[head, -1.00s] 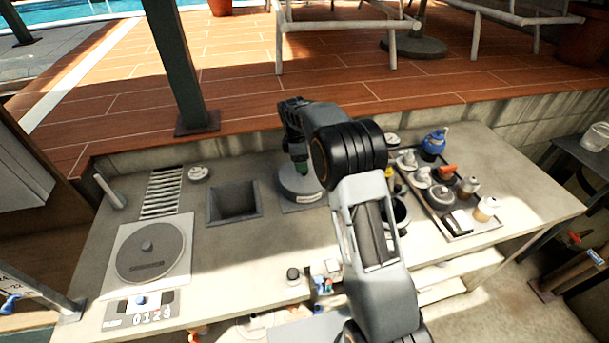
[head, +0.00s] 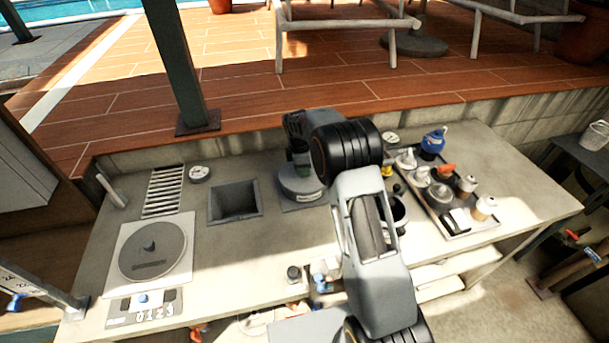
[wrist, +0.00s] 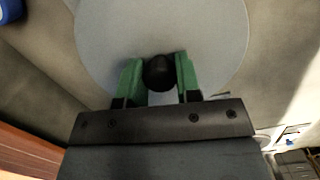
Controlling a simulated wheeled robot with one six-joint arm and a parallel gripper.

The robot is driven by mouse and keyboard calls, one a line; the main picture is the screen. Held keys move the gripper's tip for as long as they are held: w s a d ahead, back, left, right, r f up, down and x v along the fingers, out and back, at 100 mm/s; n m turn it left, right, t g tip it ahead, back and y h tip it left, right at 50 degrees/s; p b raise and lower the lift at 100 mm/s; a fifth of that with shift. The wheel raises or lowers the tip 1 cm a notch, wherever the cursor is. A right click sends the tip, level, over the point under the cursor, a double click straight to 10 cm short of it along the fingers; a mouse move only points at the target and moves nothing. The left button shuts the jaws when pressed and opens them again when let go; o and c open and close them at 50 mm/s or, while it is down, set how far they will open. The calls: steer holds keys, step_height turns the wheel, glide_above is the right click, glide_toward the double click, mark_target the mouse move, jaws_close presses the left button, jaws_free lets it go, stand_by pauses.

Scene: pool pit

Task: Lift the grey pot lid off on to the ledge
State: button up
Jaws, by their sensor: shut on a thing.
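A round grey lid (head: 302,188) with a pale label on its side is at the back middle of the counter, over a dark square plate. My gripper (head: 300,164) reaches down on it from above. In the wrist view its green fingers (wrist: 160,75) are shut on the black knob (wrist: 159,72) in the middle of the lid's pale disc (wrist: 205,35). I cannot tell whether the lid is clear of what is under it. A second round grey lid (head: 152,262) with a knob lies on a pale square plate at the left.
A square sunken basin (head: 234,202) and a slatted grate (head: 163,190) lie left of the held lid. A dark pot (head: 399,212) and a crowded tray (head: 452,236) stand right. Behind, a concrete wall rises to the wooden deck (head: 340,95), with a post (head: 180,70).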

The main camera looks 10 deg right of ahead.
steer(key=c, duration=0.4)
steer(key=shift+r, duration=0.1)
steer(key=shift+r, duration=0.55)
steer(key=s+a+r+b, duration=0.1)
steer(key=s+a+r, duration=0.1)
steer(key=a+r, duration=0.2)
steer(key=s+a+r+b, duration=0.1)
steer(key=s+a+r, duration=0.1)
steer(key=a+r, duration=0.2)
steer(key=s+a+r+b, duration=0.2)
steer(key=a+r, duration=0.1)
steer(key=a, duration=0.1)
steer(key=shift+a+r, duration=0.3)
steer(key=shift+r, duration=0.1)
